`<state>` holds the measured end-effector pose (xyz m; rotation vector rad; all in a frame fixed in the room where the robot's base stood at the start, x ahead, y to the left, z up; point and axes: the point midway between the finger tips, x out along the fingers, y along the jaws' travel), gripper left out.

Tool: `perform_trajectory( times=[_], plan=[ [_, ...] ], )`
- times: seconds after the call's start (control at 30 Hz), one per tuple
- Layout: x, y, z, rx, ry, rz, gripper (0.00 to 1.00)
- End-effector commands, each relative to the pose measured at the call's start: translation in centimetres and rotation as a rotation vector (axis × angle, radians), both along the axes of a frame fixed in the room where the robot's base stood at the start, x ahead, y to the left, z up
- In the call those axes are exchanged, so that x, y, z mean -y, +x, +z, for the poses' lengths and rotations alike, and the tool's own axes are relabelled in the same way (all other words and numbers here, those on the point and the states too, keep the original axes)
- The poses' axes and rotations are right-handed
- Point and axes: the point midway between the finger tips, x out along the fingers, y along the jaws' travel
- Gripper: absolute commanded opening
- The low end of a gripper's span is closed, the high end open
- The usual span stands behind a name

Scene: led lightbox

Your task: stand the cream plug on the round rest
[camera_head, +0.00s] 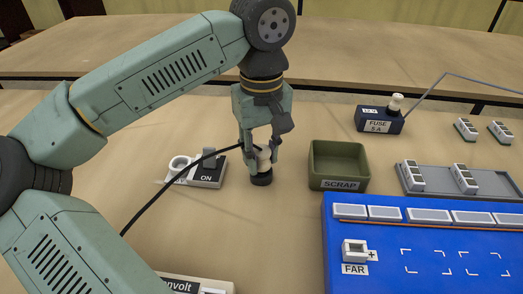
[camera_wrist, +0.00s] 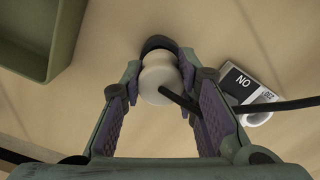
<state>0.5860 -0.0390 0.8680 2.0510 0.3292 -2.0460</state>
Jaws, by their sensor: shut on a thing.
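The cream plug (camera_head: 263,157) is between the fingers of my gripper (camera_head: 262,150), which is shut on it. It also shows in the wrist view (camera_wrist: 157,80), between the purple pads, with a black cable (camera_wrist: 285,105) running from its side. The round rest (camera_head: 261,179), a short black disc, is directly under the plug in the head view. In the wrist view the rest (camera_wrist: 160,43) shows just past the plug's far end. The plug looks upright and in line with the rest. I cannot tell whether the two touch. My fingers partly hide the plug.
A switch block (camera_head: 207,176) marked ON stands close to the left. The green SCRAP bin (camera_head: 340,184) stands close to the right. Bare table lies in front of the rest.

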Motion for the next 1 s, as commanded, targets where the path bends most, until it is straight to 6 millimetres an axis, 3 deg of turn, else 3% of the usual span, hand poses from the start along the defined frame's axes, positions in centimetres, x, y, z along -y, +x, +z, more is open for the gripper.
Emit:
perform_trajectory(
  times=[0.47, 0.5, 0.83, 1.0],
  plan=[
    [0.0, 0.0, -1.3, 0.000, 0.000, 0.000, 0.00],
    [0.0, 0.0, -1.3, 0.000, 0.000, 0.000, 0.29],
    [0.0, 0.0, -1.2, 0.000, 0.000, 0.000, 0.51],
    [0.0, 0.0, -1.2, 0.000, 0.000, 0.000, 0.51]
  ],
)
